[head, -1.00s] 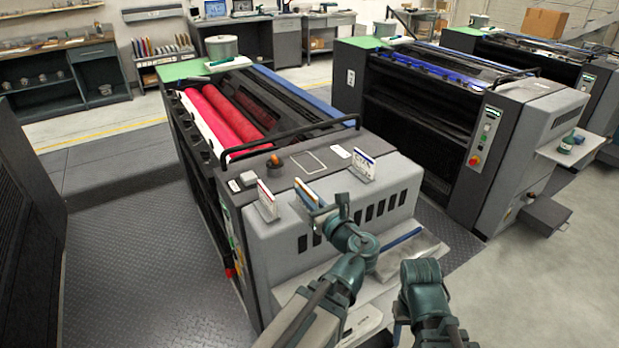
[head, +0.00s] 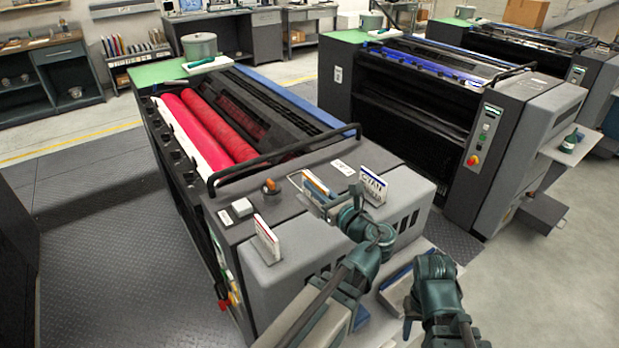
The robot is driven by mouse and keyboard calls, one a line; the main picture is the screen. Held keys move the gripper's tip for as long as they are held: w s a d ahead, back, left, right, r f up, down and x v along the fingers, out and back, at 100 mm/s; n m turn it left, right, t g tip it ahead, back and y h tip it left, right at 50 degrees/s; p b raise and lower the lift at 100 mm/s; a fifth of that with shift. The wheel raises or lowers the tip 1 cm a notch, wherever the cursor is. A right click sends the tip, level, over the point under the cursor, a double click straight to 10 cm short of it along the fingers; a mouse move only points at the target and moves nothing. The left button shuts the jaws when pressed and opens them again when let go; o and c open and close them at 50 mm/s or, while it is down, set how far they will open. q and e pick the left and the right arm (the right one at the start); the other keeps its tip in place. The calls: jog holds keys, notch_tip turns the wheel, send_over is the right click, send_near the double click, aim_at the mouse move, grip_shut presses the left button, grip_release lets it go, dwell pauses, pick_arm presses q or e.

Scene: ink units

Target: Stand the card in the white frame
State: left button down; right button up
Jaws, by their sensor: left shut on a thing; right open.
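A card (head: 316,187) with an orange face and white edge is held upright, slightly tilted, over the top of the near ink unit. My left gripper (head: 332,206) is shut on its lower right part. The white frame (head: 291,177) is an outline on the unit's grey top, right behind the card and partly hidden by it. I cannot tell whether the card touches the surface. My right gripper (head: 410,312) is low at the right, open and empty, beside the unit's front tray.
A red-edged card (head: 265,240) stands at the front left. An orange knob (head: 270,186), a white button block (head: 242,207) and a black rail (head: 285,153) lie nearby.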

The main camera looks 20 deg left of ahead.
pick_arm(q)
jog(key=w+a, duration=0.2)
jog(key=w, duration=0.1)
jog(key=w+a, duration=0.2)
jog(key=w, duration=0.2)
jog(key=w+a+f+b, duration=0.1)
jog(key=w+a, duration=0.1)
jog(key=w, duration=0.2)
jog(key=shift+w+a+f, duration=0.1)
jog(key=shift+w+a, duration=0.1)
jog(key=shift+a, duration=0.05)
jog(key=shift+w, duration=0.1)
jog(key=shift+w+a, duration=0.2)
jog(key=shift+w, duration=0.1)
jog(key=shift+w+a+f+b, duration=0.2)
jog(key=shift+w+a+b, duration=0.1)
jog(key=shift+w, duration=0.2)
jog(key=shift+w+a+f+b, duration=0.15)
jog(key=shift+w+a+f, duration=0.1)
jog(key=shift+w, duration=0.25)
jog(key=f+b, duration=0.2)
jog(key=b, duration=0.1)
jog(key=shift+s+d+f, duration=0.1)
jog(key=shift+s+f, duration=0.15)
jog(key=shift+f, duration=0.15)
jog(key=shift+f, duration=0.1)
jog(key=shift+f, duration=0.15)
jog(key=c, duration=0.9)
grip_release()
jog(key=shift+c, duration=0.2)
